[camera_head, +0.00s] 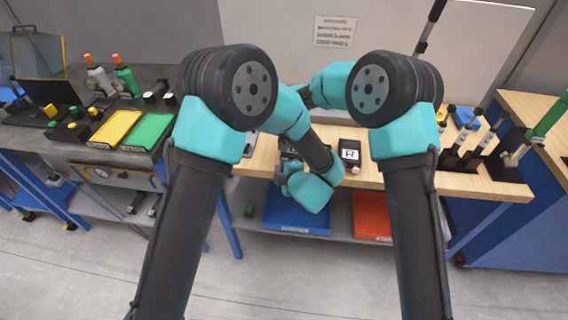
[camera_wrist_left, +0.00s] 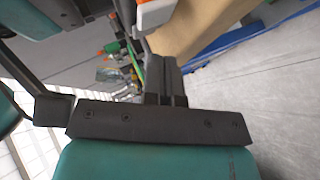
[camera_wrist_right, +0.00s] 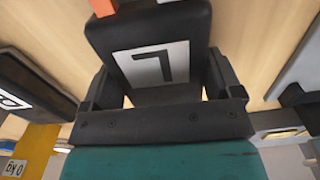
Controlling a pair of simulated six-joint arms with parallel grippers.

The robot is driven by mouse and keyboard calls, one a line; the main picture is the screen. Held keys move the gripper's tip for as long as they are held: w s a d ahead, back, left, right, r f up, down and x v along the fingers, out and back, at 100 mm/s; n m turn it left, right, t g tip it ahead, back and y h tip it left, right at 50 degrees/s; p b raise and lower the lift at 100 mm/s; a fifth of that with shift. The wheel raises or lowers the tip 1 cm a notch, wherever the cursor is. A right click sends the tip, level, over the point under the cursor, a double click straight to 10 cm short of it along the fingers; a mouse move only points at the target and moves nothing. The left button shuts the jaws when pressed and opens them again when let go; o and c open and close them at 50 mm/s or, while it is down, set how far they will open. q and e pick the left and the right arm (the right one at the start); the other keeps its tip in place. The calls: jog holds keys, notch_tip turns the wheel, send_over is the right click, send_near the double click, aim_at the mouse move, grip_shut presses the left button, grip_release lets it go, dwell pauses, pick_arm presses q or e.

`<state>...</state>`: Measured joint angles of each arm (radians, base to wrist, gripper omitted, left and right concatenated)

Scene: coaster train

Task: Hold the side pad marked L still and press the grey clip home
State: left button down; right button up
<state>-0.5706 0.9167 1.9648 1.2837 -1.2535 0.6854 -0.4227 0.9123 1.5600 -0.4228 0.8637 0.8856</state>
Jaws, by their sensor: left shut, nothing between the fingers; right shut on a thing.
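The side pad marked L (camera_wrist_right: 152,65) is a dark block with a white label, between the fingers of my right gripper (camera_wrist_right: 165,90) in the right wrist view. My right gripper is shut on it. In the head view my left arm largely hides that gripper and the pad. My left gripper (camera_head: 284,170) is low at the bench's front edge in the head view. Its fingers are shut and empty in the left wrist view (camera_wrist_left: 166,78). A white and orange part (camera_wrist_left: 156,12) shows beyond their tips. I cannot pick out the grey clip with certainty.
A pad marked R (camera_head: 350,153) lies on the wooden bench (camera_head: 480,187). A blue tray (camera_head: 297,219) and a red tray (camera_head: 371,217) sit on the shelf below. Tools stand at the bench's right; a side table with yellow (camera_head: 115,128) and green (camera_head: 148,131) trays is at left.

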pick_arm(q)
jog(key=shift+s+a, duration=0.1)
jog(key=shift+s, duration=0.35)
jog(key=shift+s+a, duration=0.2)
jog(key=shift+s, duration=1.05)
jog(key=shift+s+a, duration=0.2)
jog(key=shift+s, duration=1.05)
pick_arm(e)
jog(key=o, duration=0.9)
jog(key=shift+o, duration=0.2)
jog(key=shift+r, duration=0.1)
notch_tip(320, 180, up, 12)
